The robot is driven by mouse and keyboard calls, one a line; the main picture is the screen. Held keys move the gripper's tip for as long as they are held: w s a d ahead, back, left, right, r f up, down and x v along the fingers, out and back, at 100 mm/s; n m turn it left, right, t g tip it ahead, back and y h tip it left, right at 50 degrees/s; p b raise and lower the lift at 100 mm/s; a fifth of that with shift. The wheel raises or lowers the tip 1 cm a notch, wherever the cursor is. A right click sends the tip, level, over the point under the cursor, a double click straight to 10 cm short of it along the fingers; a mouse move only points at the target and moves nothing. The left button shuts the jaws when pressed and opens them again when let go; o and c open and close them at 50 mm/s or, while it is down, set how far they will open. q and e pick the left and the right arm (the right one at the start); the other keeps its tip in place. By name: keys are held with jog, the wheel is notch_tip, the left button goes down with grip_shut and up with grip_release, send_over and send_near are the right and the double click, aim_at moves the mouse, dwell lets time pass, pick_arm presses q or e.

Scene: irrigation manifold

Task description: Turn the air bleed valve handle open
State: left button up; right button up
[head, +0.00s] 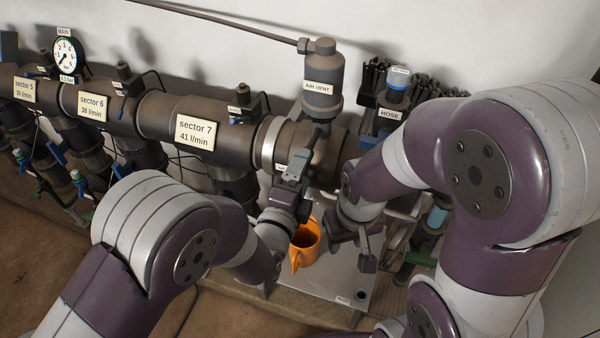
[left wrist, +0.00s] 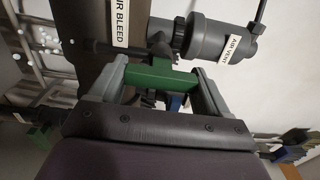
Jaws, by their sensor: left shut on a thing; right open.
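The air bleed valve's green handle (left wrist: 160,77) lies between the two fingers of my left gripper (left wrist: 158,82) in the left wrist view, and the jaws are shut on it. An "AIR BLEED" label (left wrist: 122,20) is on the dark pipe just beside it. In the head view my left gripper (head: 293,172) is at the pipe below the grey air vent (head: 323,72), and it hides the handle there. The air vent also shows in the left wrist view (left wrist: 208,40). My right gripper (head: 352,250) is open and empty, low over the grey board, to the right of the mug.
The manifold pipe (head: 160,115) with sector labels and a gauge (head: 66,55) runs left. A "HOSE" labelled part (head: 390,115) and dark bundled rods (head: 425,88) are at the right.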

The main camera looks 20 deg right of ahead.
pick_arm(q)
jog(key=shift+f, duration=0.1)
jog(key=o, duration=1)
jog(key=shift+c, duration=0.2)
jog(key=shift+s+a, duration=0.1)
jog(key=v, duration=1.2)
jog(key=shift+s+a, duration=0.15)
jog(key=shift+s, duration=0.05)
